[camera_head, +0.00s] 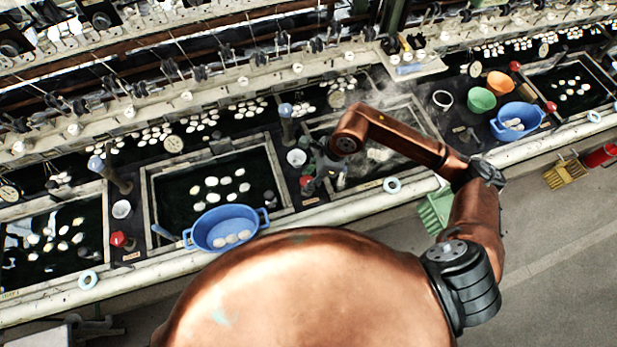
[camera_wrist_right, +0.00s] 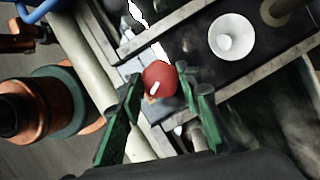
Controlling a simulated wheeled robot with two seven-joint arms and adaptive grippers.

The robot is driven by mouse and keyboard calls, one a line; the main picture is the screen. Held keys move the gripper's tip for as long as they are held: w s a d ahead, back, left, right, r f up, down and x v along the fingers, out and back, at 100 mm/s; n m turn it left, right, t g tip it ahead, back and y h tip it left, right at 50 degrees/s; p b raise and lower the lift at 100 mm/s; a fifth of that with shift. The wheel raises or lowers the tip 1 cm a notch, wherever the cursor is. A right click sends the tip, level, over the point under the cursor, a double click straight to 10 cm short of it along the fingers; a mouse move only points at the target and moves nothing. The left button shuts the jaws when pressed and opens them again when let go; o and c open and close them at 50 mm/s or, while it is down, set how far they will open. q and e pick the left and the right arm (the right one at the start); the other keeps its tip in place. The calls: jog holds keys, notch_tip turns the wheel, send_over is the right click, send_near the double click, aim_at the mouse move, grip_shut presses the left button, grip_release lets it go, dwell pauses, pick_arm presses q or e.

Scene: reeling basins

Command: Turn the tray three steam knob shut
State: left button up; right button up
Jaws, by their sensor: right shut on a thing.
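A round red knob (camera_wrist_right: 158,78) with a white mark sits between the two green fingers of my right gripper (camera_wrist_right: 160,92) in the right wrist view. The fingers are shut on its sides. In the head view this right gripper (camera_head: 317,174) reaches down at the divider between two basins. The red knob (camera_head: 306,181) shows only partly there beside the fingers. A steaming basin (camera_head: 415,112) lies just right of the gripper, partly hidden by my copper right arm. My left gripper does not show in either view.
A white bowl (camera_head: 296,157) and an upright post (camera_head: 287,122) stand close behind the gripper. A blue tub (camera_head: 226,226) with cocoons stands at the front left. Another red knob (camera_head: 118,239) is at far left. The bench's front rail (camera_head: 340,208) runs below.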

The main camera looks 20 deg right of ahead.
jog(key=shift+s+m+t+h, duration=0.1)
jog(key=shift+m+t+h, duration=0.25)
jog(key=shift+m, duration=0.85)
jog(key=shift+m+t+h, duration=0.25)
jog(key=shift+m+t, duration=0.3)
jog(key=shift+m, duration=1.05)
jog(key=o, duration=1.2)
jog(key=shift+c, duration=0.2)
jog(key=shift+a, duration=0.1)
jog(key=v, duration=1.2)
